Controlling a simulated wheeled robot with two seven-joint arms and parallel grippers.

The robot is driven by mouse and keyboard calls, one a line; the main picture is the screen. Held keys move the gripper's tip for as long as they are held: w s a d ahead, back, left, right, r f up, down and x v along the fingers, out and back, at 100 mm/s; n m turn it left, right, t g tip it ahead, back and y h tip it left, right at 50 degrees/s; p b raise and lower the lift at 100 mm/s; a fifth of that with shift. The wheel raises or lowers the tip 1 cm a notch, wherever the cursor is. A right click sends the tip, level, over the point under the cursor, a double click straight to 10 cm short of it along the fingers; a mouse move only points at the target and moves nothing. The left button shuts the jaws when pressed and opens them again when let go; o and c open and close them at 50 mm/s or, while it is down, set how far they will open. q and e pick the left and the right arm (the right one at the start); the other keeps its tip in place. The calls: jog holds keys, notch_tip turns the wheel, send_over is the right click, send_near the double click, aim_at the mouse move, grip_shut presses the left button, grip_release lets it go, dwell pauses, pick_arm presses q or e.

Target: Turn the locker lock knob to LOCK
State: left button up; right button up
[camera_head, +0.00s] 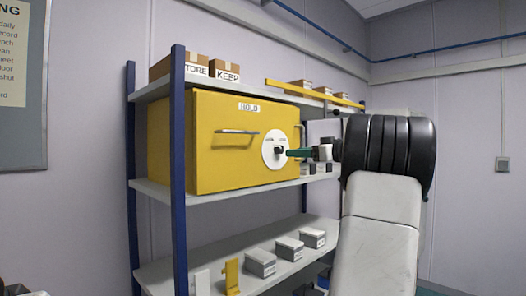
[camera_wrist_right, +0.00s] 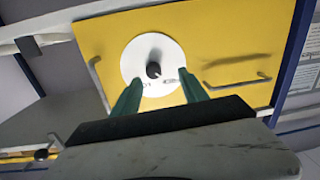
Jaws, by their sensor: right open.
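The yellow locker (camera_head: 205,115) stands on the upper middle shelf, with a white round dial plate (camera_head: 269,163) at the right of its front. The small black lock knob (camera_head: 278,150) is at the plate's centre; it also shows in the right wrist view (camera_wrist_right: 153,70). The small marks on the plate are too small to read. My right gripper (camera_head: 289,153) reaches in from the right; its green fingers (camera_wrist_right: 158,77) are open, one to each side of the knob in the wrist view. I cannot tell whether they touch it. My left gripper is not in view.
A bar handle (camera_head: 237,132) is left of the dial, and another upright handle (camera_wrist_right: 98,85) is close beside it. Blue shelf posts (camera_head: 178,170) flank the locker. Boxes (camera_head: 224,71) stand above; grey blocks (camera_head: 261,262) sit on the lower shelf (camera_head: 215,268).

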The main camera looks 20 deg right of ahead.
aim_at(282, 149)
jog(key=shift+t, duration=0.3)
jog(key=x, duration=0.2)
jog(key=d+x, duration=0.1)
jog(key=x, duration=0.4)
jog(key=shift+w+r, duration=0.3)
jog(key=shift+w, duration=0.25)
grip_shut()
